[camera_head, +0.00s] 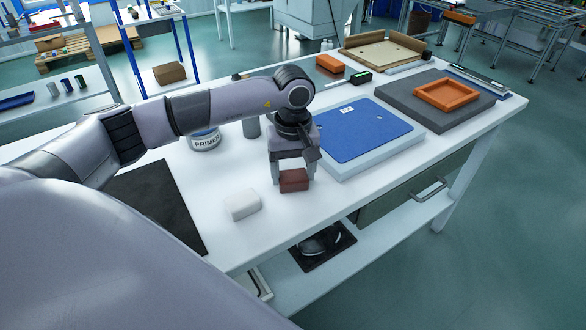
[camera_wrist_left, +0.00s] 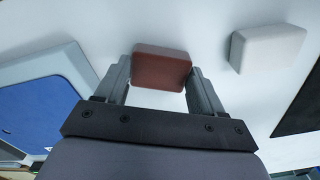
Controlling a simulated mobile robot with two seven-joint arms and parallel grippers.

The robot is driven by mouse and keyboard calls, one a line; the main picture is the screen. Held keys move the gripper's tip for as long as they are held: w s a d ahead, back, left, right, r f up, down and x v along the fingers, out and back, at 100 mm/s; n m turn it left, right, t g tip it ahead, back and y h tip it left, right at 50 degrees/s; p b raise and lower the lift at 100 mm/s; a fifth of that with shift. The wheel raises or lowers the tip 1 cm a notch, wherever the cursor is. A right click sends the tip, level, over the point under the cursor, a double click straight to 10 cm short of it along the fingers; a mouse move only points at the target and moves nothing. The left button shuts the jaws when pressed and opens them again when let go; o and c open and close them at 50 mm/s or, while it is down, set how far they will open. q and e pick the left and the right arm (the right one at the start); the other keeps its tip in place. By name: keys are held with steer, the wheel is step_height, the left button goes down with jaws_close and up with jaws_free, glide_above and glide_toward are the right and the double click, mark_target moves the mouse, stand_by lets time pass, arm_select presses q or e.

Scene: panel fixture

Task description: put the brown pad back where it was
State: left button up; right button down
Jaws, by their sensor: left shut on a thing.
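The brown pad (camera_head: 294,180) is a small reddish-brown block near the front edge of the white table. My left gripper (camera_head: 292,184) points down with its fingers on either side of the pad and is shut on it. In the left wrist view the brown pad (camera_wrist_left: 161,68) sits between the two fingertips (camera_wrist_left: 160,80). I cannot tell whether the pad touches the table or is slightly above it. My right gripper is not in view.
A white pad (camera_head: 243,205) lies left of the gripper, beside a black mat (camera_head: 157,203). A blue panel on a pale block (camera_head: 362,131) stands close on the right. A primer can (camera_head: 204,140) and grey cylinder (camera_head: 251,127) stand behind. An orange tray (camera_head: 446,96) lies far right.

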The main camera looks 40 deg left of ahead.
mark_target(293, 176)
arm_select(q)
steer(key=o, duration=0.5)
steer(key=shift+f, duration=0.1)
steer(key=o, duration=0.4)
steer(key=shift+o, duration=0.2)
steer(key=shift+r, duration=0.45)
step_height(293, 176, up, 12)
steer(key=shift+f, duration=0.25)
